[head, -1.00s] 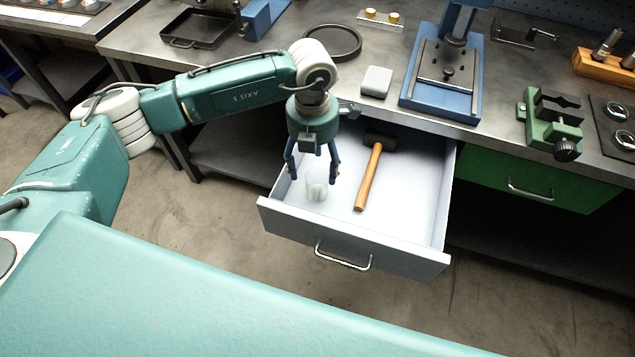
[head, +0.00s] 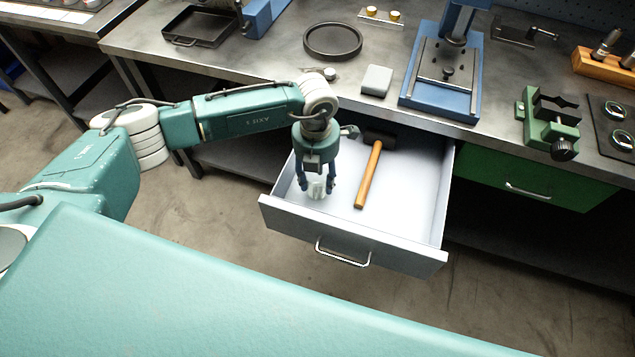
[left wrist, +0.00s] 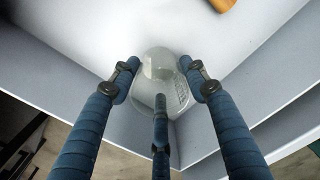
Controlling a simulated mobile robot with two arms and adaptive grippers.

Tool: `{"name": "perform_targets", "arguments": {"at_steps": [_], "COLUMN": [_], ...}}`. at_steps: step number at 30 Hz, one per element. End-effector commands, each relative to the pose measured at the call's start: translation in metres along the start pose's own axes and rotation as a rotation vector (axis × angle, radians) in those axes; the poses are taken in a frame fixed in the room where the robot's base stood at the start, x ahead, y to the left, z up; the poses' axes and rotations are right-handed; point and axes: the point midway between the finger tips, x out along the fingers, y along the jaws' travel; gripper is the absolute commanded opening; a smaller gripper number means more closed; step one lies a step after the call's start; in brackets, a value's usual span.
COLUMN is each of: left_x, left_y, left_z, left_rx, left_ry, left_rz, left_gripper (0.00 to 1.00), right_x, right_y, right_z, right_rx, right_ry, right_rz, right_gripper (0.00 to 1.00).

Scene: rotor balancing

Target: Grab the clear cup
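The clear cup (head: 317,188) stands in the left part of the open drawer (head: 425,215). It also shows in the left wrist view (left wrist: 158,68), near a drawer corner. My left gripper (head: 317,189) points down into the drawer with its blue fingers around the cup. In the left wrist view two fingertips of the left gripper (left wrist: 160,66) flank the cup closely, and the third finger covers part of it. I cannot tell whether the fingers press on the cup. My right gripper is not in view.
A hammer with an orange handle (head: 368,178) lies in the drawer, right of the cup. The drawer walls stand close to my left gripper.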

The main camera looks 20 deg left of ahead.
Motion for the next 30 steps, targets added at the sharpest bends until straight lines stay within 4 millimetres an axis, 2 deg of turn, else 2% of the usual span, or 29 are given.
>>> {"name": "perform_targets", "arguments": {"at_steps": [1, 2, 11, 17, 23, 30], "left_x": [0.000, 0.000, -0.002, -0.015, -0.055, -0.125], "left_y": [0.000, 0.000, 0.000, 0.000, 0.000, -0.002], "left_z": [0.000, 0.000, 0.000, 0.001, 0.002, 0.002], "left_rx": [0.000, 0.000, 0.000, 0.000, 0.001, 0.002], "left_ry": [0.000, 0.000, 0.000, -0.002, -0.006, -0.007], "left_rz": [0.000, 0.000, 0.000, -0.001, 0.001, 0.001], "left_gripper": [0.24, 0.19, 0.19, 0.19, 0.19, 0.19], "right_x": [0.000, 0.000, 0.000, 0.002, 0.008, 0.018], "right_y": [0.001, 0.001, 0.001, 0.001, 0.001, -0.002], "right_z": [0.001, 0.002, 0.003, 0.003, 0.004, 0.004], "right_rx": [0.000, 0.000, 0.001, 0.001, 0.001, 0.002], "right_ry": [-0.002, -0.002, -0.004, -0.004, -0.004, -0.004], "right_rz": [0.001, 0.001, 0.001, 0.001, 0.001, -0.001], "right_gripper": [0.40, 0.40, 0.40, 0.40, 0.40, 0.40]}}
